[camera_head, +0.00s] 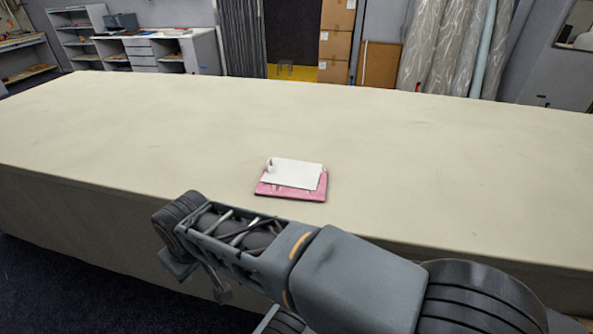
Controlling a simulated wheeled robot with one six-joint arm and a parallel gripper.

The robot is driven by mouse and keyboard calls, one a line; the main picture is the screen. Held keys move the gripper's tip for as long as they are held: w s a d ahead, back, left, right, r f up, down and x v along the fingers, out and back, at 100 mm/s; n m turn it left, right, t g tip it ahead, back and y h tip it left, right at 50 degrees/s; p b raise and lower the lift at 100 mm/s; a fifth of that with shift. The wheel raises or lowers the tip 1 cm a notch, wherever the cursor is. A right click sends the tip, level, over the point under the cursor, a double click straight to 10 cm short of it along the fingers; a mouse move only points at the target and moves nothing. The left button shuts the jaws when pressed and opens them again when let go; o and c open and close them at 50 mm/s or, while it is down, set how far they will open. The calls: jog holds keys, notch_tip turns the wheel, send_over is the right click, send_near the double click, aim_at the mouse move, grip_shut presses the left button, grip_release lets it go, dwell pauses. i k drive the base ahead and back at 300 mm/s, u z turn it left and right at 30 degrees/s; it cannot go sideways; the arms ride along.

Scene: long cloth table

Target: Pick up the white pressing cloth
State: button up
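The white cloth (293,173) lies flat near the front edge of the table, on top of a pink folded piece (290,193). The pink shows along the front and sides of the white cloth. A small pale bump stands at the white cloth's left back corner. My gripper (180,264) is at the far left end of my arm, in front of the table and to the left of and nearer than the cloth. It is apart from the cloth. Its fingers are not clear enough to tell whether they are open or shut.
The long cream-covered table (430,150) is otherwise bare, with wide free room around the cloth. My arm crosses the lower front of the view. Shelves (80,30), cardboard boxes (337,40) and wrapped rolls (450,45) stand beyond the table.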

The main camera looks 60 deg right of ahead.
aim_at(306, 175)
jog(key=z, duration=1.25)
jog(key=k, duration=1.1)
jog(key=u, duration=1.3)
jog(key=i, duration=0.95)
jog(key=z, duration=0.45)
jog(key=i, duration=0.75)
jog(key=z, duration=0.55)
